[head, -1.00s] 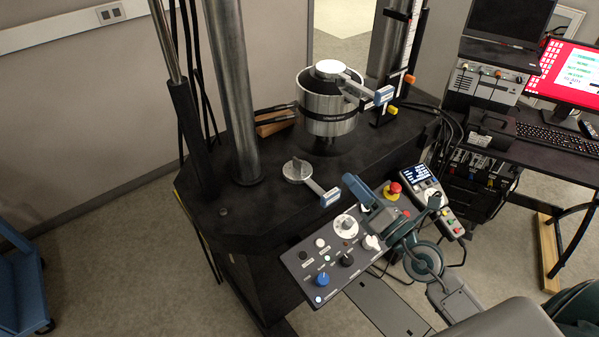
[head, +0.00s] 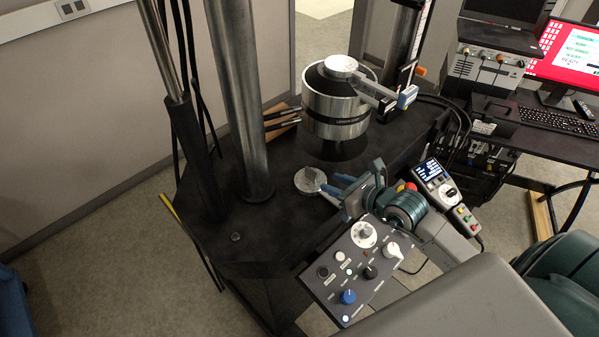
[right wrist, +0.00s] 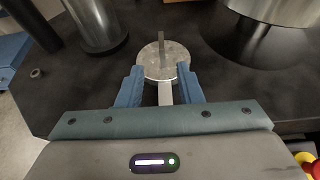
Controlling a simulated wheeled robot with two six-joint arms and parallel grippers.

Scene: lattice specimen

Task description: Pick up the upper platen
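The upper platen (head: 310,180) is a grey metal disc with a raised bar on top and a flat handle. It lies on the black machine table; in the right wrist view the disc (right wrist: 163,60) is just ahead of my fingers. My right gripper (head: 335,187) is open, and its two blue fingers point at the disc. In the right wrist view the gripper (right wrist: 161,85) has the handle between its fingers, with gaps at both sides. The handle's outer end is hidden by the gripper. My left gripper is not in view.
A steel cylinder (head: 338,108) with a second handled disc (head: 341,65) on top stands behind. A thick column (head: 240,100) rises at the left. The control panel (head: 352,262) lies below my right gripper. Bare table (head: 262,228) is left of the platen.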

